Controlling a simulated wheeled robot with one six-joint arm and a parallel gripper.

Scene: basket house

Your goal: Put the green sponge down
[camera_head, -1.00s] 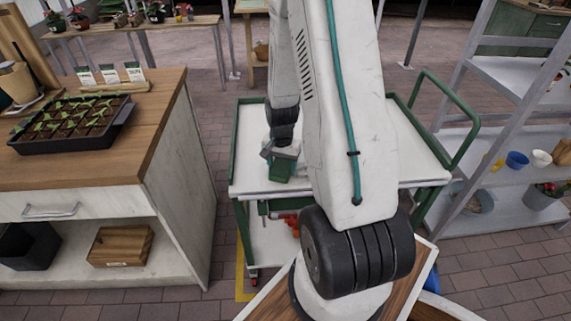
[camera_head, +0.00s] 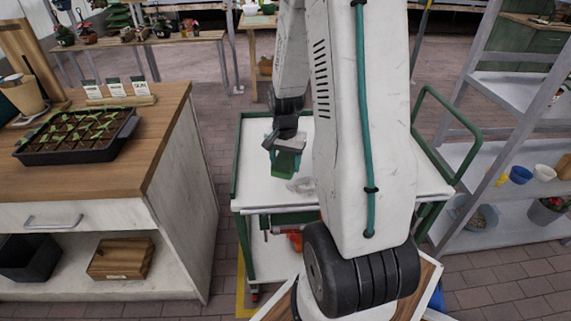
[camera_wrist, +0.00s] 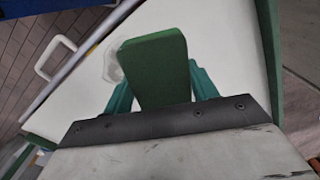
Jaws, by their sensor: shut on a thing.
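The green sponge (camera_wrist: 153,66) is a flat green block. It sticks out from between the green fingers of my gripper (camera_wrist: 160,88) in the wrist view. My gripper is shut on it. In the head view the sponge (camera_head: 285,164) hangs below my gripper (camera_head: 284,150), over the left part of the white top of the green-framed cart (camera_head: 262,188). I cannot tell exactly how high it is above the cart top.
A clear, glassy item (camera_head: 301,185) lies on the cart top close to the sponge; it shows also in the wrist view (camera_wrist: 112,68). A wooden counter with a seedling tray (camera_head: 78,140) stands left. Grey shelves (camera_head: 490,160) stand right. Bare cart top shows left of the gripper.

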